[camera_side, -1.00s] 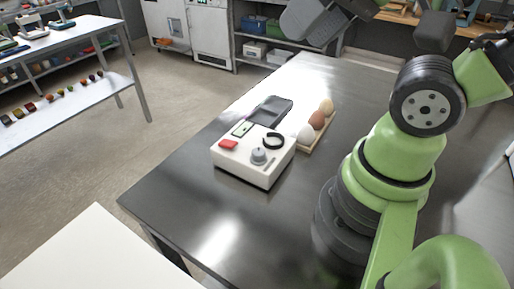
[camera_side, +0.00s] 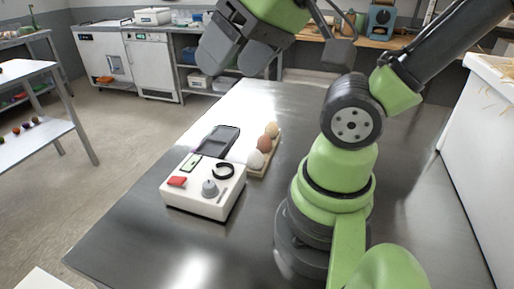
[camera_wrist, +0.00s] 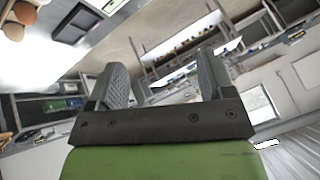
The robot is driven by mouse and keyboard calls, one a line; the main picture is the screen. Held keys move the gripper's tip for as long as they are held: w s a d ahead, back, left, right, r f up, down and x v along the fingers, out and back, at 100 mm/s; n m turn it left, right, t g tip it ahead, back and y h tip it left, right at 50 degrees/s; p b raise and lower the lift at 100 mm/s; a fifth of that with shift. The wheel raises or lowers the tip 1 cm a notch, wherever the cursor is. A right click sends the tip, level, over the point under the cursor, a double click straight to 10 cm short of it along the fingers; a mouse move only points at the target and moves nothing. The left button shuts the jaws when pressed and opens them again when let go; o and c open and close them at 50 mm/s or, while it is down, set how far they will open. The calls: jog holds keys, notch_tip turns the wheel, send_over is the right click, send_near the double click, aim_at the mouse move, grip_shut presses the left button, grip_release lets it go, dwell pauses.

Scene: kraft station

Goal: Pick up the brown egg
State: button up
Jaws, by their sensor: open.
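My gripper (camera_side: 226,52) is high above the far part of the table, well clear of the eggs. In the wrist view my gripper (camera_wrist: 163,85) has its two ridged fingers apart with nothing between them.
A white box (camera_side: 204,188) with a red block, a black ring and a grey knob stands left of the eggs. A dark tray (camera_side: 219,141) lies behind it. Shelves and cabinets stand at the back.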

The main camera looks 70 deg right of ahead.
jog(key=w+d+f+n+g+h, duration=0.2)
jog(key=w+d+f+n, duration=0.1)
jog(key=w+d, duration=0.25)
jog(key=n+g+h, duration=0.1)
jog(key=n+g, duration=0.5)
jog(key=n, duration=0.4)
send_over(263, 135)
jog(key=f, duration=1.5)
jog(key=shift+w+a+f, duration=0.3)
jog(key=shift+w, duration=0.05)
jog(key=f, duration=0.4)
jog(key=shift+s+d+f, duration=0.25)
jog(key=shift+d, duration=0.05)
notch_tip(263, 135, down, 6)
jog(key=shift+s+r, duration=0.15)
jog(key=c, duration=0.8)
